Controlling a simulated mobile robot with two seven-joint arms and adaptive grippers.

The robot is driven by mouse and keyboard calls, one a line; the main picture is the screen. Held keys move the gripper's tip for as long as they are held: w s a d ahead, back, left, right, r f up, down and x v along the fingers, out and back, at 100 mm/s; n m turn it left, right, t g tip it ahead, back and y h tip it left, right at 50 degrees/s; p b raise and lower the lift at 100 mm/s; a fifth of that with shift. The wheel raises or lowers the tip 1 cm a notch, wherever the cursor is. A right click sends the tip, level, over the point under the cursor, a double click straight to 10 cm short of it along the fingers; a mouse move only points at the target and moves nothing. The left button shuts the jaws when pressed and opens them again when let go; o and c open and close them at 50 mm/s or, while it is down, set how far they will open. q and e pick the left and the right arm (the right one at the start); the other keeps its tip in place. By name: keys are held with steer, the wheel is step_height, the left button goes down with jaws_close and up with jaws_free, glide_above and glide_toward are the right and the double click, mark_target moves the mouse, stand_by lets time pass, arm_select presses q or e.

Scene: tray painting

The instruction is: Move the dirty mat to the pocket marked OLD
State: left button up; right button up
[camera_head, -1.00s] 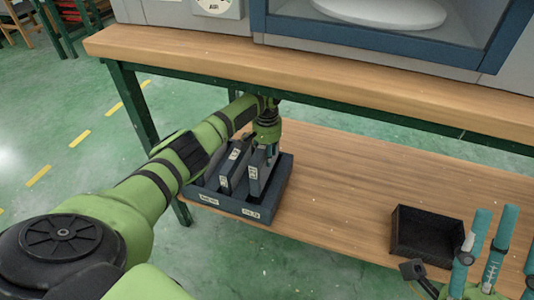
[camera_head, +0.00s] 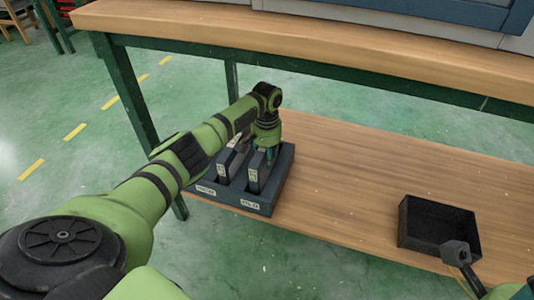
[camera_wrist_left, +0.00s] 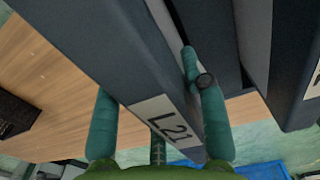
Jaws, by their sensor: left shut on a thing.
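A dark blue-grey rack (camera_head: 232,198) stands on the lower shelf, with pale labels on its front; the right label seems to read OLD. My left gripper (camera_head: 264,155) is over the rack's right part, shut on a slab-like mat (camera_head: 255,172) that stands upright there. In the left wrist view the teal fingers (camera_wrist_left: 158,115) flank this mat, labelled L21 (camera_wrist_left: 165,119). Whether it is fully seated in a pocket is hidden. A second slab (camera_head: 228,163) stands to its left. Dirt on either is not visible. My right gripper (camera_head: 520,293) is mostly cut off at the lower right.
A black open box (camera_head: 432,243) sits on the wooden shelf (camera_head: 345,190) to the right. The shelf between it and the rack is clear. The upper bench (camera_head: 290,45) overhangs behind my left arm, with a green leg (camera_head: 130,95) at left.

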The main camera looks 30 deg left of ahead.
arm_select(q)
steer(key=shift+f, duration=0.55)
stand_by(0.6)
steer(key=o, duration=1)
steer(key=shift+o, duration=0.2)
